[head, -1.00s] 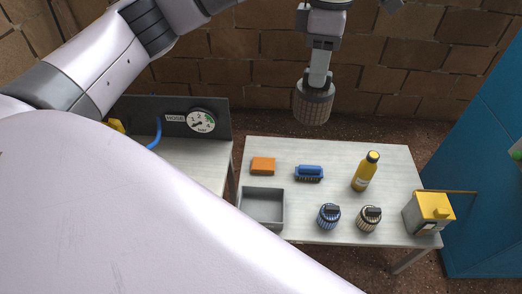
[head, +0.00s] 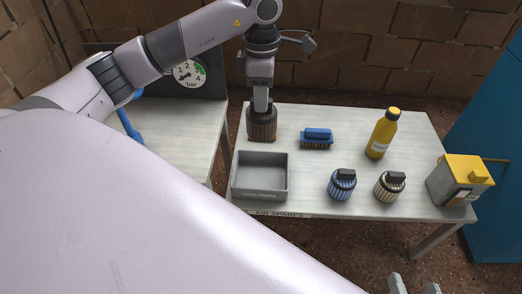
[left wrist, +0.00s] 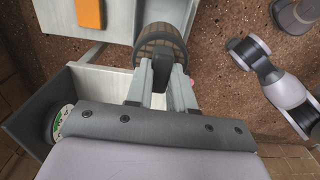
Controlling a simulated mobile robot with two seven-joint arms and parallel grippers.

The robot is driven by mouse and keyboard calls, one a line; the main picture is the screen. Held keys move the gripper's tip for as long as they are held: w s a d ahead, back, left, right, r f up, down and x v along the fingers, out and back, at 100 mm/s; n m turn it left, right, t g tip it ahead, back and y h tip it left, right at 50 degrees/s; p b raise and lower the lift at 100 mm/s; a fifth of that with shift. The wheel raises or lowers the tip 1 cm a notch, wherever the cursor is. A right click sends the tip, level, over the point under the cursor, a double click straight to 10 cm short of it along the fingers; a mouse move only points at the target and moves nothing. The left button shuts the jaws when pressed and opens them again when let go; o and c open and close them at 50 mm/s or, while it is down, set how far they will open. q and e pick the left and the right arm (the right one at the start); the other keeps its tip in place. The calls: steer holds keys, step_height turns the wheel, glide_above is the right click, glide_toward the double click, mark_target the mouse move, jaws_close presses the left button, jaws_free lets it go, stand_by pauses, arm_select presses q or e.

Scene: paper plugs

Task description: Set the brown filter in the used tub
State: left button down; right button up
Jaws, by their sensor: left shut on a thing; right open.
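My left gripper (head: 261,103) is shut on the brown filter (head: 262,124), which hangs upright below the fingers. In the head view the filter appears just behind the used tub (head: 237,183), an open grey box at the table's front left; it is not inside it. In the left wrist view the brown filter (left wrist: 160,45) sits between the fingertips (left wrist: 161,82), its black grip between them, and appears over the table's edge. The tub's inside looks empty. My right gripper (head: 415,286) is open at the bottom edge, with only its fingertips showing.
An orange block (left wrist: 91,13) is mostly hidden in the head view.

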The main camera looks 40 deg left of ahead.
arm_select(q)
step_height(320, 180, down, 20)
steer(key=b, duration=0.6)
arm_select(e)
steer(key=shift+w+a+f+t+y, duration=0.2)
steer(key=shift+a+f+y, duration=0.1)
steer(key=shift+a+y, duration=0.2)
steer(key=shift+w+a+f+t+y, duration=0.1)
steer(key=shift+w+a+f+y, duration=0.15)
steer(key=shift+a+y, duration=0.25)
steer(key=shift+a, duration=0.1)
arm_select(q)
steer(key=shift+f, duration=0.15)
steer(key=c, duration=1)
jaws_free()
steer(key=shift+c, duration=0.2)
steer(key=shift+o, duration=0.3)
arm_select(e)
steer(key=shift+r, duration=0.2)
